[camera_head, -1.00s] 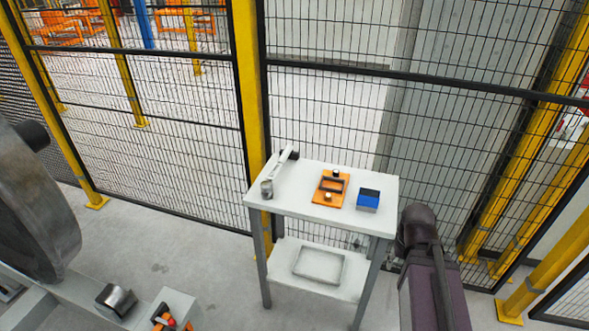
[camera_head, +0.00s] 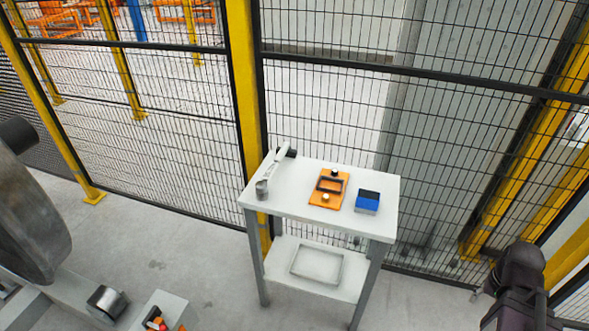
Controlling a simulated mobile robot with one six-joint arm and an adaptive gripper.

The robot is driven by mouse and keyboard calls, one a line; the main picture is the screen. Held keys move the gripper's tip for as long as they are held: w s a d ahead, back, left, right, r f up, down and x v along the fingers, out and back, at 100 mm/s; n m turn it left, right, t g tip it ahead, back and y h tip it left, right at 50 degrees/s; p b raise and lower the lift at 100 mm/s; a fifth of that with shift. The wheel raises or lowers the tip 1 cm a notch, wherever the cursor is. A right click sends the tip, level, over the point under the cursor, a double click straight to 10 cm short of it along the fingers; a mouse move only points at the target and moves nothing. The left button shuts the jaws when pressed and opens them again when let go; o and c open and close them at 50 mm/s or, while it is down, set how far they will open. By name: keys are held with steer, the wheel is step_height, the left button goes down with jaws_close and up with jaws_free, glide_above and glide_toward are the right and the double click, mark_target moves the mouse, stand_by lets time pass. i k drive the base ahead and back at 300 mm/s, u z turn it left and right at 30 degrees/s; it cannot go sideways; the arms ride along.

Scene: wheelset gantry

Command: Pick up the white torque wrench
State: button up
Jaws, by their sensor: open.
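The white torque wrench (camera_head: 277,163) lies on the white table top (camera_head: 302,208), near its left back edge. It is a slim white bar, and a black part (camera_head: 291,153) shows at its far end. Its near end lies close to a small grey metal cylinder; I cannot tell whether they touch. Part of my own dark arm shows at the lower right, to the right of the table and apart from it. My gripper is not in view.
An orange plate (camera_head: 327,198) with a dark frame and small knobs lies mid-table. A blue box (camera_head: 367,202) sits to its right. The grey cylinder (camera_head: 262,190) stands at the left. A tray (camera_head: 317,264) rests on the lower shelf. Mesh fence (camera_head: 330,120) stands behind the table.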

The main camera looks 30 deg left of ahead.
mark_target(261, 190)
steer(key=z, duration=1.3)
steer(key=k, duration=0.95)
steer(key=z, duration=1.4)
steer(key=k, duration=0.15)
steer(key=u, duration=3.2)
